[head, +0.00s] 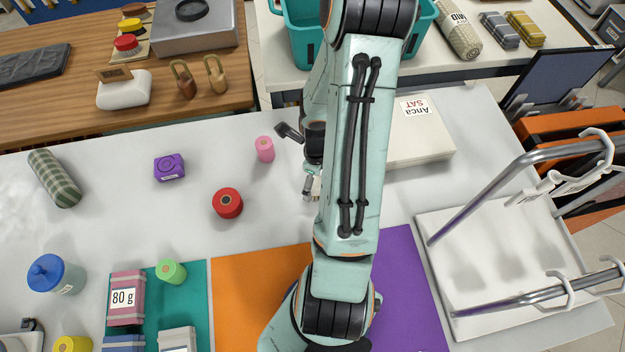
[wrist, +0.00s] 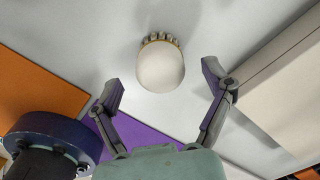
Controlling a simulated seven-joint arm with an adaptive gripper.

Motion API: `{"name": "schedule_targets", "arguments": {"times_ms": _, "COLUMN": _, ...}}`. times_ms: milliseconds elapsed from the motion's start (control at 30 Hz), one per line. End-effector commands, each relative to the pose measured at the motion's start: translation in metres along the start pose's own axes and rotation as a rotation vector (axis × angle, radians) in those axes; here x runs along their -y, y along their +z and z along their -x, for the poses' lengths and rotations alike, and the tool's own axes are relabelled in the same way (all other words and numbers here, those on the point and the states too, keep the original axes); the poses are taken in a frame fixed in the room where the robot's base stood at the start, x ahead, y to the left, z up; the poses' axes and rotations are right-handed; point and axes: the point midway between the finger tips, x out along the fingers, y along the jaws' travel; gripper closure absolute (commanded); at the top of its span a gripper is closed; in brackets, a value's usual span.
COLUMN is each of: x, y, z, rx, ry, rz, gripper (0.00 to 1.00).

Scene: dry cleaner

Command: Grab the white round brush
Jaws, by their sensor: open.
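The white round brush (wrist: 160,68) lies on the pale worktop in the wrist view, with a smooth round white top and a row of bristle tufts showing at its upper edge. My gripper (wrist: 162,86) is open, one finger to the left and one to the right of the brush. The fingertips are level with its lower part, and gaps show on both sides. Nothing is held. In the head view my arm covers most of the gripper and the brush.
A cream box (head: 420,135) lies close to the right of my gripper. A pink spool (head: 265,149) and a red spool (head: 227,203) stand to its left. Orange (head: 240,285) and purple (head: 405,285) mats lie in front. A white rack (head: 480,260) stands at the right.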

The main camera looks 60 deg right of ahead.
Motion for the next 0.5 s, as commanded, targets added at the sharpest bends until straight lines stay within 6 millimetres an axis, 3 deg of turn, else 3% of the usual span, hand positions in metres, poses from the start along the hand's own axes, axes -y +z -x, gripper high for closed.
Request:
{"name": "schedule_targets", "arguments": {"times_ms": 167, "x": 0.000, "y": 0.000, "z": -0.017, "rx": 0.000, "ry": 0.000, "rz": 0.001, "gripper": 0.20}}
{"name": "schedule_targets", "arguments": {"times_ms": 433, "x": 0.000, "y": 0.000, "z": -0.019, "rx": 0.000, "ry": -0.002, "rz": 0.001, "gripper": 0.20}}
{"name": "schedule_targets", "arguments": {"times_ms": 467, "x": 0.000, "y": 0.000, "z": -0.019, "rx": 0.000, "ry": -0.002, "rz": 0.001, "gripper": 0.23}}
{"name": "schedule_targets", "arguments": {"times_ms": 500, "x": 0.000, "y": 0.000, "z": -0.019, "rx": 0.000, "ry": -0.002, "rz": 0.001, "gripper": 0.35}}
